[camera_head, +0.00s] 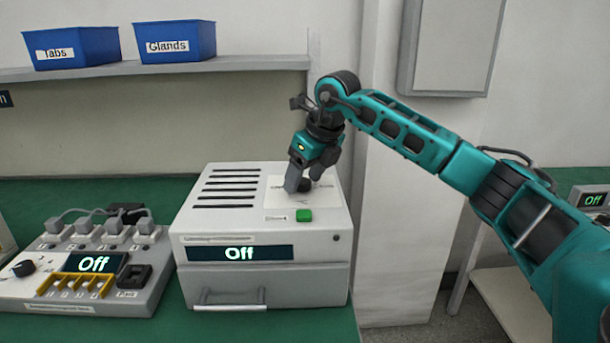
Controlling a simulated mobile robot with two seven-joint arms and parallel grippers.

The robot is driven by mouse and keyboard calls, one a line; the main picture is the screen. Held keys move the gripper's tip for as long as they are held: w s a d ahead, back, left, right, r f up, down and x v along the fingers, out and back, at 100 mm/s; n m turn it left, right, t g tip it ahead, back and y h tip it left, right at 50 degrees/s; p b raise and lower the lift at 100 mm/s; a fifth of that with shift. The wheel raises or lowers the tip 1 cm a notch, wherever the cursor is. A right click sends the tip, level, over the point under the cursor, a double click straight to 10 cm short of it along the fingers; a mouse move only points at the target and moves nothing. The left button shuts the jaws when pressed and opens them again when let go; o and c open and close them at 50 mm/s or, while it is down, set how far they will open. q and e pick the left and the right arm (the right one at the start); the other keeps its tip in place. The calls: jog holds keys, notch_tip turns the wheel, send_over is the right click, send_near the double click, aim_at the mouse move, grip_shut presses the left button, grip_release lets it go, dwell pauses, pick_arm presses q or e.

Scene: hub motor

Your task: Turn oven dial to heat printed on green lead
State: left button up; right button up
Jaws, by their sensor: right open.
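The oven (195,225) is a white box on the green bench, with slots in its top and a front display reading "Off". Its dark dial (304,186) sits on a pale plate on the top, partly hidden by my right gripper. A green button (304,215) is in front of the dial. My right gripper (303,185) points down at the dial with its fingers apart, around or just beside it; I cannot tell if they touch it. My left gripper is not in view. No green lead can be made out.
A test unit (95,262) with plugs, a knob and a display reading "Off" stands left of the oven. Blue bins labelled Tabs (90,58) and Glands (175,54) sit on the shelf above. A white pillar (400,215) stands right of the oven.

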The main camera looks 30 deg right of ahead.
jog(key=shift+c, duration=0.5)
jog(key=c, duration=1)
jog(key=shift+o, duration=0.2)
